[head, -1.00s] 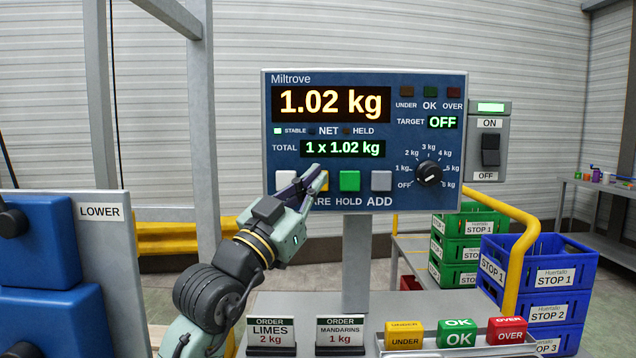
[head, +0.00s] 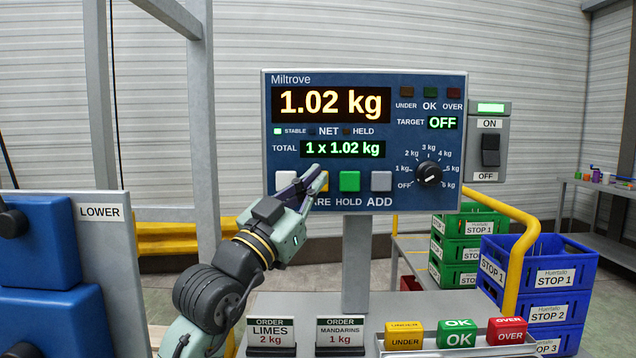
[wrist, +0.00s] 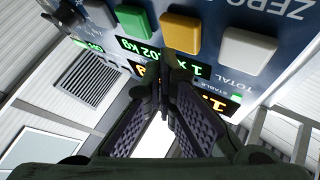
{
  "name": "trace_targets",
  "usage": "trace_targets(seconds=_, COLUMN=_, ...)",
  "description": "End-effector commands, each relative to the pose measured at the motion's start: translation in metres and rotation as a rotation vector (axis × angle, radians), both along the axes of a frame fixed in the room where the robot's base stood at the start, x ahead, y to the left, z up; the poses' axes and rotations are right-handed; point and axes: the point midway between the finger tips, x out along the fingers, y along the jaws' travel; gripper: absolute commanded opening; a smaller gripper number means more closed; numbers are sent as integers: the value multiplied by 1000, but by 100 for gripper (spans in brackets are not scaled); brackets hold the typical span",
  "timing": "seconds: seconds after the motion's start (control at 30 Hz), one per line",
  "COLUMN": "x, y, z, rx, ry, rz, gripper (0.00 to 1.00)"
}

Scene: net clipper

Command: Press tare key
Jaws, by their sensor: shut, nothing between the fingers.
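The scale panel (head: 440,100) reads 1.02 kg, with the total at 1 x 1.02 kg. Its STABLE light is lit; the NET and HELD lights look dark. The tare key (head: 324,182) is yellow-orange, between a white key and a green key. It shows whole in the wrist view (wrist: 181,32). My gripper (head: 314,172) is shut and empty, its tips in front of the tare key, covering part of it and its label's first letter. In the wrist view the shut fingertips (wrist: 168,82) point toward the yellow key's edge. I cannot tell whether they touch it.
The white zero key (head: 286,180) and green hold key (head: 349,181) flank the tare key closely. A grey add key (head: 381,181) and a dial (head: 428,174) sit further right. Order cards (head: 270,337) and a sign tray (head: 460,350) stand below. A blue block (head: 40,240) is at left.

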Motion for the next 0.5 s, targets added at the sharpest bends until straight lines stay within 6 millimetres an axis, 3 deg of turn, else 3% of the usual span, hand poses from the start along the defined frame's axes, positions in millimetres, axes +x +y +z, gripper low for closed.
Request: trace_targets(seconds=0.5, x=9, y=0, z=0, rx=0, ry=0, rz=0, gripper=0)
